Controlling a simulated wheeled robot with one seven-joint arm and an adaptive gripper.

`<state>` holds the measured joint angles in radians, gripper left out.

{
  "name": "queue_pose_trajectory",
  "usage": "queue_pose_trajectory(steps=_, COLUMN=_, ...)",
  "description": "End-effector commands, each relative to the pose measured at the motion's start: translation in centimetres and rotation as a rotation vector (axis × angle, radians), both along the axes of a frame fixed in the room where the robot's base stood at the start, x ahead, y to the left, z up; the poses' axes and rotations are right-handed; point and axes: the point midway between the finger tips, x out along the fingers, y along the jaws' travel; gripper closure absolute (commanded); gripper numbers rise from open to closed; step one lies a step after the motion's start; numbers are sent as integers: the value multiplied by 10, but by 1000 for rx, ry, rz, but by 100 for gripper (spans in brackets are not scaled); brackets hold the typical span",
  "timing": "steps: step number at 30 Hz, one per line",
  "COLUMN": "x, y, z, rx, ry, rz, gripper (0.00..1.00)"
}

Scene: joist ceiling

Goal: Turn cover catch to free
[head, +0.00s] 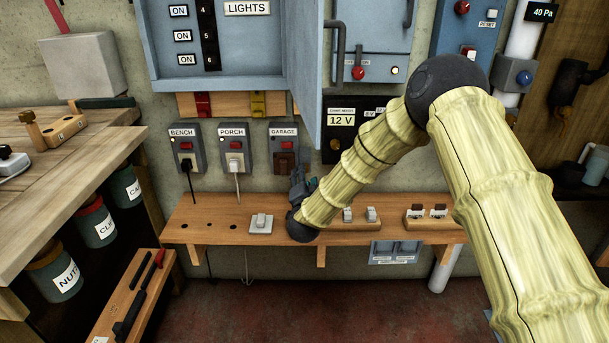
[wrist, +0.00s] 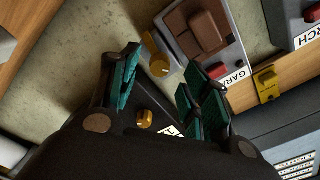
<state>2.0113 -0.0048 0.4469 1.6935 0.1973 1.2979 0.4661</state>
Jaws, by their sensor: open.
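My gripper (head: 300,188) is in front of the wall just below and right of the GARAGE box (head: 284,152). In the wrist view my gripper (wrist: 160,72) is open, with teal pads on both fingers and nothing held. A round brass knob (wrist: 159,65) shows between the fingertips, beside the GARAGE box (wrist: 183,38). A second brass knob (wrist: 145,117) sits on a dark panel between the fingers, beside a mostly hidden label. I cannot tell which knob is the cover catch, or whether the fingers touch either.
The GARAGE box holds a brown plug (wrist: 208,30). PORCH (head: 234,150) and BENCH (head: 186,148) boxes stand left. A wooden shelf (head: 285,232) with small switches lies below. An open blue cabinet door (head: 304,80) hangs above. A 12 V panel (head: 341,145) is right.

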Motion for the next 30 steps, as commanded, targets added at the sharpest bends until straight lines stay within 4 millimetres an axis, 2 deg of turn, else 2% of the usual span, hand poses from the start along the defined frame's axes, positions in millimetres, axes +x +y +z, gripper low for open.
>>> queue_pose_trajectory(steps=6, x=-42, y=0, z=0, rx=0, ry=3, rz=2, gripper=53)
queue_pose_trajectory(steps=13, x=-74, y=0, z=0, rx=0, ry=1, rz=2, gripper=53)
queue_pose_trajectory(steps=19, x=-85, y=0, z=0, rx=0, ry=1, rz=1, gripper=53)
queue_pose_trajectory(steps=30, x=-88, y=0, z=-3, rx=-4, ry=5, rz=2, gripper=53)
